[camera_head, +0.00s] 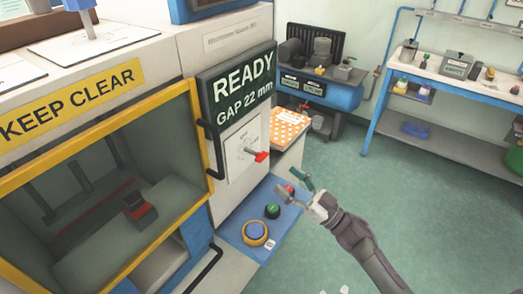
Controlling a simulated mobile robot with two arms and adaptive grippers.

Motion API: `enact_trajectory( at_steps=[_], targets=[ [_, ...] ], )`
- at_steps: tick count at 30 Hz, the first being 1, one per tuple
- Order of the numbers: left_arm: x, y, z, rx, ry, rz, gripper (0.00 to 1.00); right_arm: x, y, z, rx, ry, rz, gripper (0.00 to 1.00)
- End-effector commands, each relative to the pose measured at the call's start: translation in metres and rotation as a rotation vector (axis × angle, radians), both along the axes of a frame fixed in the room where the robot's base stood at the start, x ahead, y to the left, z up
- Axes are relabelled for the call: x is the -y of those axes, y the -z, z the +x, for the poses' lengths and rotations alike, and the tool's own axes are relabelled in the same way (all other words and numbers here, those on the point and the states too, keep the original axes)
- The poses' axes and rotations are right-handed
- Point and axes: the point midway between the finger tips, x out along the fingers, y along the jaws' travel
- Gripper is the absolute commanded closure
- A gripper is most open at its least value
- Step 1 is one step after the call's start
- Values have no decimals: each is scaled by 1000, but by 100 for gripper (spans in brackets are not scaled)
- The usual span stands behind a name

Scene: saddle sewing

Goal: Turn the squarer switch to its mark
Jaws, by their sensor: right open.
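The squarer switch is a rotary knob with a red handle (261,156) on a white dial plate (241,150), on the machine's front below the display. The handle points right and slightly down. The dial's mark is too small to read. My right gripper (299,182) is open and empty, to the right of and lower than the handle in the picture, apart from it. My left gripper is not in view.
The display (236,88) reads "READY GAP 22 mm". Black handles flank the yellow-framed guard (206,130). Open green floor (420,210) lies right.

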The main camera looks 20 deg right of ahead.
Motion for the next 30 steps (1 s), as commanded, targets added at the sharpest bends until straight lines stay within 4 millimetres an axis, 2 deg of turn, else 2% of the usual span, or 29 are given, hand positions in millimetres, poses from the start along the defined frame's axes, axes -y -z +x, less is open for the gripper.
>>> enact_trajectory(
  at_steps=[1, 5, 12, 18, 26, 27, 30],
  targets=[
    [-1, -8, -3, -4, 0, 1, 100, -7, -10, 10, 3, 0, 2, 31],
    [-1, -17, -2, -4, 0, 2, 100, -23, -21, 30, 2, 1, 2, 31],
    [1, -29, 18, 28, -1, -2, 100, -46, -33, 60, -1, 2, 2, 31],
    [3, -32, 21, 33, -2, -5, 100, -54, -36, 70, -3, 1, 0, 31],
    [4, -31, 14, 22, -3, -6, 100, -55, -36, 71, -2, 2, -1, 31],
    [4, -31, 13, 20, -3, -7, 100, -55, -36, 70, -2, 2, -1, 33],
    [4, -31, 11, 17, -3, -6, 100, -55, -36, 70, -2, 2, -1, 50]
  ],
)
